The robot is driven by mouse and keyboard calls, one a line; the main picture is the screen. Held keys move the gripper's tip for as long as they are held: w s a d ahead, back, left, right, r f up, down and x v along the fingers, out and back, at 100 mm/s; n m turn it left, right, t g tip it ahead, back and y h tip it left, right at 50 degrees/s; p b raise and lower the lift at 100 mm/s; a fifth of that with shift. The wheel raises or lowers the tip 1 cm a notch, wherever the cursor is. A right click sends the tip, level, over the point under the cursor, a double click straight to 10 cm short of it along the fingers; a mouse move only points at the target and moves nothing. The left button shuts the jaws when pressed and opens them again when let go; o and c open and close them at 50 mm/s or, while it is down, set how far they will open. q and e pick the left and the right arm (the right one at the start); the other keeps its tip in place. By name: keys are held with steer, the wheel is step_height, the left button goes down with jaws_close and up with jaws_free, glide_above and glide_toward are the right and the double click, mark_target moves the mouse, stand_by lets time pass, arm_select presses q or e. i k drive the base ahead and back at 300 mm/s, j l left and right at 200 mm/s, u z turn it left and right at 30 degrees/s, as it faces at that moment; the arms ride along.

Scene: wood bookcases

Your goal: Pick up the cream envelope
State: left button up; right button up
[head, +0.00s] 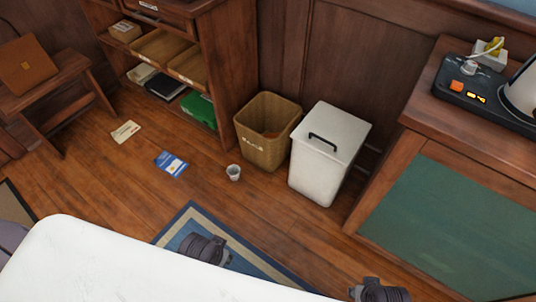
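The cream envelope (125,131) lies flat on the wooden floor at the left, in front of the open shelf unit. It looks like a pale rectangle with small darker marks. A dark grey part of my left gripper (207,249) shows over the rug, beyond the white edge of my body. A dark grey part of my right gripper (379,290) shows at the bottom edge. Both are well apart from the envelope. Their fingers cannot be made out, so I cannot tell whether they are open or shut.
A blue and white leaflet (171,164) and a small cup (233,172) are on the floor near the envelope. A wooden bench (45,82) stands left. Floor around the envelope is clear.

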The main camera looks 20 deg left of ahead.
mark_target(122, 133)
steer(key=u, duration=1.75)
